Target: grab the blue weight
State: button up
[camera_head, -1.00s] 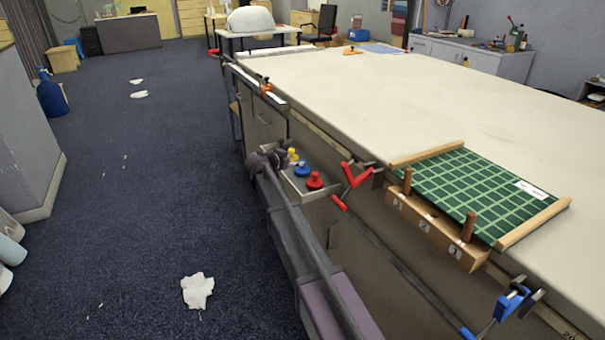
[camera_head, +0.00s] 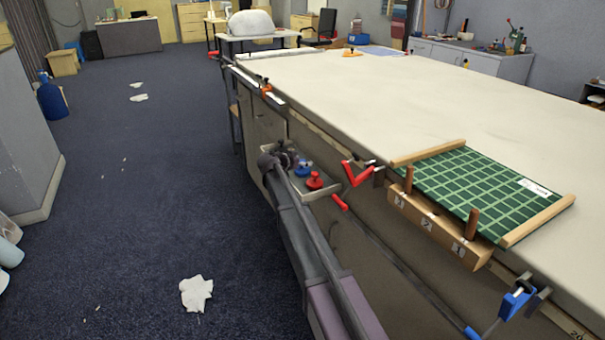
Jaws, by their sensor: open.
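The blue weight (camera_head: 303,169) is a small round piece with a knob, standing in a shallow open drawer (camera_head: 331,190) at the side of the long table. A red weight (camera_head: 315,181) stands just in front of it, nearer to me. My gripper (camera_head: 289,152) is open, at the drawer's left side, just left of and beyond the blue weight. The gripper's dark fingers overlap the far part of the drawer. I cannot tell whether they touch anything. The yellow weight is hidden from view.
The cloth table (camera_head: 400,95) rises right of the drawer. A red-handled clamp (camera_head: 354,174) juts out beside the drawer. The floor to the left is mostly open.

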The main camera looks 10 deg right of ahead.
dwell(0.5)
grip_shut()
jog(key=shift+r, duration=0.15)
notch_tip(320, 180, up, 10)
jog(key=p, duration=1)
dwell(0.9)
